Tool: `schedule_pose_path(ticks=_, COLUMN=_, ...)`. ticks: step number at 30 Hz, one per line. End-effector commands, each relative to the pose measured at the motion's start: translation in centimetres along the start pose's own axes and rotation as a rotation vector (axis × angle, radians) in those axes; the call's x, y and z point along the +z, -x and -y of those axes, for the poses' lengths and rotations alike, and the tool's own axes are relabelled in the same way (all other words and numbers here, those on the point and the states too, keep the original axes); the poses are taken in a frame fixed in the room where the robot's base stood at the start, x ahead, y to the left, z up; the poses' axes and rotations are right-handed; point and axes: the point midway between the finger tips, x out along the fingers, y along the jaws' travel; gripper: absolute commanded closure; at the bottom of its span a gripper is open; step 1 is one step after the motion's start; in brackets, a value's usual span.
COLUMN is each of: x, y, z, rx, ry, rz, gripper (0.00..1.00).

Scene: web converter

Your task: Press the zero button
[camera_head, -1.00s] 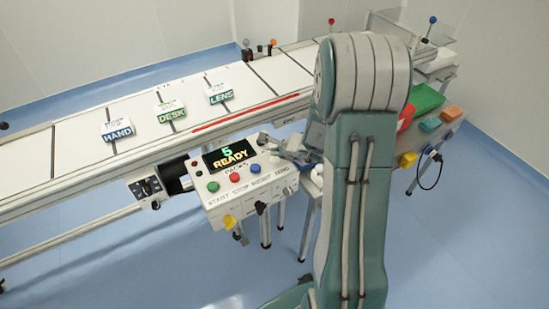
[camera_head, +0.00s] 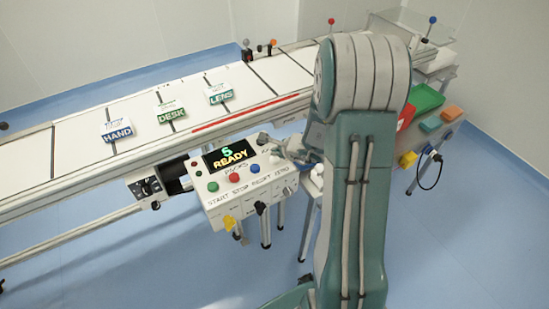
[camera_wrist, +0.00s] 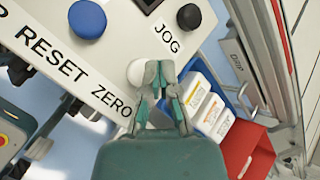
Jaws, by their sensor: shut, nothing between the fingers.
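The white zero button (camera_wrist: 137,73) sits on the pale control panel (camera_wrist: 90,70) above the printed ZERO label (camera_wrist: 112,102) in the wrist view. My gripper (camera_wrist: 158,68) is shut and empty, its fingertips beside the button's right edge and partly overlapping it in the picture. I cannot tell whether they touch it. In the head view my gripper (camera_head: 281,148) is over the panel's right end, by the end of the button row. The panel's display (camera_head: 230,154) reads 5 READY.
A blue reset button (camera_wrist: 87,19) and a black JOG knob (camera_wrist: 189,17) are close by. White boxes (camera_wrist: 205,105) and a red piece (camera_wrist: 246,148) lie to the right. The conveyor (camera_head: 75,155) with the HAND, DESK and LENS packs runs behind the panel.

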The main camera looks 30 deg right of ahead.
Motion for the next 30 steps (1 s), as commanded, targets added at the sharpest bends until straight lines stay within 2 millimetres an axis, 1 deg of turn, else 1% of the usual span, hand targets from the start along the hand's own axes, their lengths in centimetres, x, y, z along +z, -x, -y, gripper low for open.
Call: schedule_pose_path(ticks=30, x=-0.44, y=-0.5, z=-0.48, rx=0.0, ry=-0.001, rz=0.0, gripper=1.0)
